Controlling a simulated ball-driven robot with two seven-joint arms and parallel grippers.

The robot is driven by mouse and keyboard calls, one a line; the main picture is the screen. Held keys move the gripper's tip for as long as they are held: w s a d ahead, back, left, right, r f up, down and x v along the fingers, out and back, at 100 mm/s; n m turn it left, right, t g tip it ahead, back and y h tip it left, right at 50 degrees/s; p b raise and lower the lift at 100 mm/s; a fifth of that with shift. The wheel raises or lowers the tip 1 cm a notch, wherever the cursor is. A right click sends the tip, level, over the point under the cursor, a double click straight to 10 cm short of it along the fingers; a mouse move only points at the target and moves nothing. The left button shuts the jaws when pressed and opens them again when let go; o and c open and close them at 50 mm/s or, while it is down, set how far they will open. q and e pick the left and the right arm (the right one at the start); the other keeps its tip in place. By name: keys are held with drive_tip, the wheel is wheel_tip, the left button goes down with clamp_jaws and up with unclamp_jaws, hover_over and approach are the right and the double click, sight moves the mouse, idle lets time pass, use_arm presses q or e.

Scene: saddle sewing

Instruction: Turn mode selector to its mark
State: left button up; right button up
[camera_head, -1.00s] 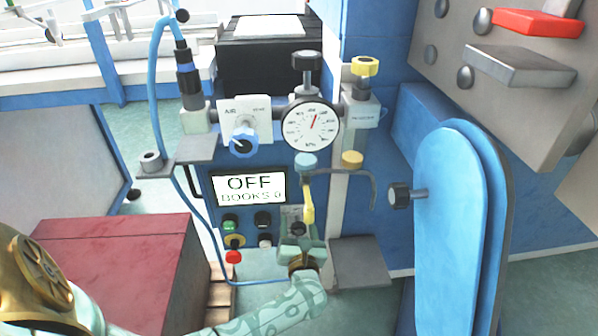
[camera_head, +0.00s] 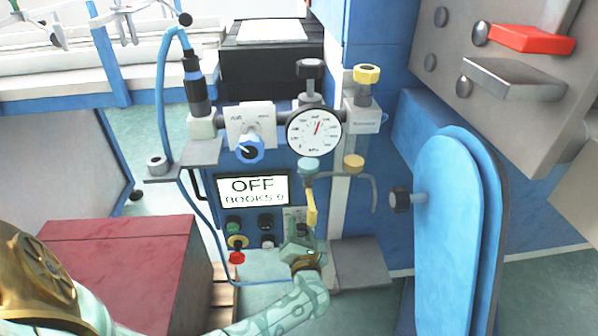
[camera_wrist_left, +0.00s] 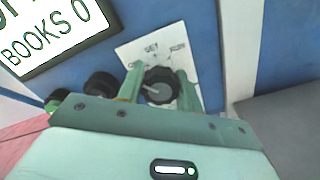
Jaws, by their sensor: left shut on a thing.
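The mode selector is a dark ribbed knob (camera_wrist_left: 159,86) with a pale pointer line, on a white label plate (camera_wrist_left: 150,46) marked "SET" and a second word too blurred to read. In the head view the plate (camera_head: 291,214) sits low on the blue panel, right of the screen, and the knob is mostly hidden. My left gripper (camera_head: 303,232) is at the knob. In the left wrist view its two green fingers (camera_wrist_left: 160,76) stand on either side of the knob, shut on it. My right gripper is not in view.
The screen (camera_head: 252,189) reads OFF and BOOKS 0. Small coloured buttons (camera_head: 236,242) sit just left of my gripper. A grey shelf (camera_head: 362,262) juts out to the right, and a blue hose loops at left.

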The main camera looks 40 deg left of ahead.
use_arm(q)
drive_tip(key=m+p, duration=0.1)
drive_tip(key=m, duration=0.3)
drive_tip(key=shift+m, duration=0.3)
drive_tip(key=m+p, duration=0.1)
drive_tip(key=m, duration=0.1)
drive_tip(key=shift+d+m, duration=0.1)
drive_tip(key=shift+m, duration=0.3)
drive_tip(key=m+p, duration=0.1)
drive_tip(key=m, duration=0.2)
drive_tip(key=shift+m, duration=1.2)
drive_tip(key=m+p, duration=0.1)
drive_tip(key=m, duration=0.2)
drive_tip(key=shift+m, duration=0.3)
drive_tip(key=m, duration=0.3)
drive_tip(key=shift+s+f, duration=0.1)
drive_tip(key=shift+m, duration=0.3)
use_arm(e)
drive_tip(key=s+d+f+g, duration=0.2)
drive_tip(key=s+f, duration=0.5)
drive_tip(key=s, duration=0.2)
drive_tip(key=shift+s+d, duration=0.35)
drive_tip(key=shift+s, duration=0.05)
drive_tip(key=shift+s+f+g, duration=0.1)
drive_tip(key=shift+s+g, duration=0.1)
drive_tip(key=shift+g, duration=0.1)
